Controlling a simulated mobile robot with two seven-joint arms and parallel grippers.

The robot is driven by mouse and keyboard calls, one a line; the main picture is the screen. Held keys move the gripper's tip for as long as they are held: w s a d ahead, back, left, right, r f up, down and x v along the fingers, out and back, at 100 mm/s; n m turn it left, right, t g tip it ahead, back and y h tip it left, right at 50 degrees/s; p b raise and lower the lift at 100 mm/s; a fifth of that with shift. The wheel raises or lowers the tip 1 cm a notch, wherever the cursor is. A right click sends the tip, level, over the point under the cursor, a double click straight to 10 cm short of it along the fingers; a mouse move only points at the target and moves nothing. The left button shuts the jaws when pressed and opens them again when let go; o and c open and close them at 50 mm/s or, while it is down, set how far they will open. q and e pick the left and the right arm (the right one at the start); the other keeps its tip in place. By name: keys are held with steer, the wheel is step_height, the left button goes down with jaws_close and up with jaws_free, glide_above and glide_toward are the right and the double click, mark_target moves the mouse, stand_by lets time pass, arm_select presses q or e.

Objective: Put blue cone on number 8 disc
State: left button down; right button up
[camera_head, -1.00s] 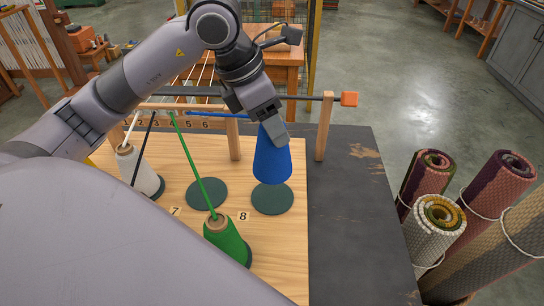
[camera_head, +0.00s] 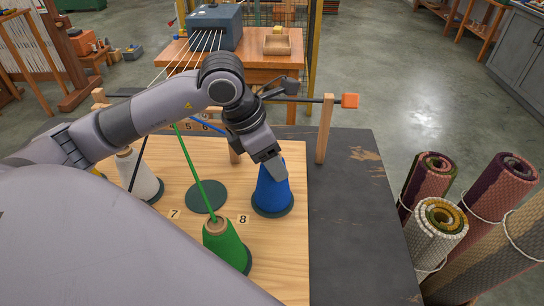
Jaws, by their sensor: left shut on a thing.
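The blue cone (camera_head: 272,193) stands upright on the dark green disc (camera_head: 287,211) beside the printed number 8 (camera_head: 242,218), covering most of that disc. My left gripper (camera_head: 268,160) is shut on the top of the blue cone, and its fingers hide the tip. A blue thread (camera_head: 208,125) runs from the rack toward the gripper. My right gripper is not in view.
The number 7 disc (camera_head: 206,197) is empty. A green cone (camera_head: 224,243) stands in front and a white cone (camera_head: 146,187) at the left, both with threads. A wooden post (camera_head: 325,130) stands behind right. Rolled rugs (camera_head: 437,230) stand beyond the table's right edge.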

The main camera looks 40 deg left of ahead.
arm_select(q)
steer(key=shift+c, duration=2)
jaws_free()
steer(key=shift+r+p, duration=0.25)
steer(key=shift+p, duration=0.15)
steer(key=v, duration=1.2)
steer(key=shift+f, duration=0.1)
